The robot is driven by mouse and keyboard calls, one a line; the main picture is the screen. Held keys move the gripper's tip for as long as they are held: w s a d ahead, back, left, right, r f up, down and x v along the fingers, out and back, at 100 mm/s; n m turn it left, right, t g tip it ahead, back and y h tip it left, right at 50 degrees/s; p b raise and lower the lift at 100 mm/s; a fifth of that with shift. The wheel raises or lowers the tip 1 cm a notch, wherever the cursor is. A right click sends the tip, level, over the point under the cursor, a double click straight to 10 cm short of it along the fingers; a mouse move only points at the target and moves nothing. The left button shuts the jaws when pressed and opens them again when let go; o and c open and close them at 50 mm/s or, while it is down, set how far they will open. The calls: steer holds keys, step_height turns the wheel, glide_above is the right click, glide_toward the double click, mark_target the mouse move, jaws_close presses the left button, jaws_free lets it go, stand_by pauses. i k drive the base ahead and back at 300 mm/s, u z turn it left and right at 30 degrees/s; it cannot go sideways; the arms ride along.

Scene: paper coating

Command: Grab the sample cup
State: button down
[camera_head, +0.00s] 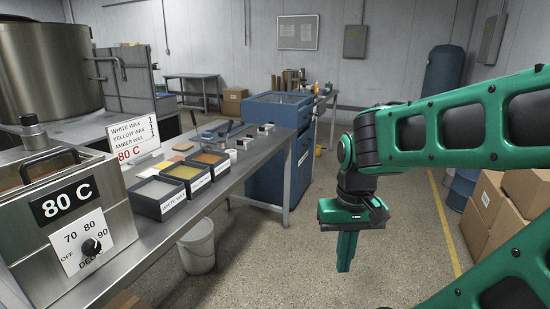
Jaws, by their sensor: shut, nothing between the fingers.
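A small whitish cup (232,156) stands on the metal table, just right of the wax trays; it looks like the sample cup, though it is too small to make out well. My green gripper (345,266) points down over the open floor, right of the table and well apart from the cup. Its fingers are together with nothing between them.
The metal table (175,226) holds labelled wax trays (160,198), a wax sign (133,138) and a heater box with a dial (85,243). A blue cabinet (262,178) stands behind. A white bucket (198,248) is on the floor. Cardboard boxes (487,197) stand at right.

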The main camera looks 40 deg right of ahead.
mark_target(233, 154)
steer(key=z, duration=0.45)
steer(key=i, duration=2.25)
steer(key=k, duration=0.5)
steer(key=z, duration=0.75)
steer(key=i, duration=0.7)
steer(key=z, duration=0.05)
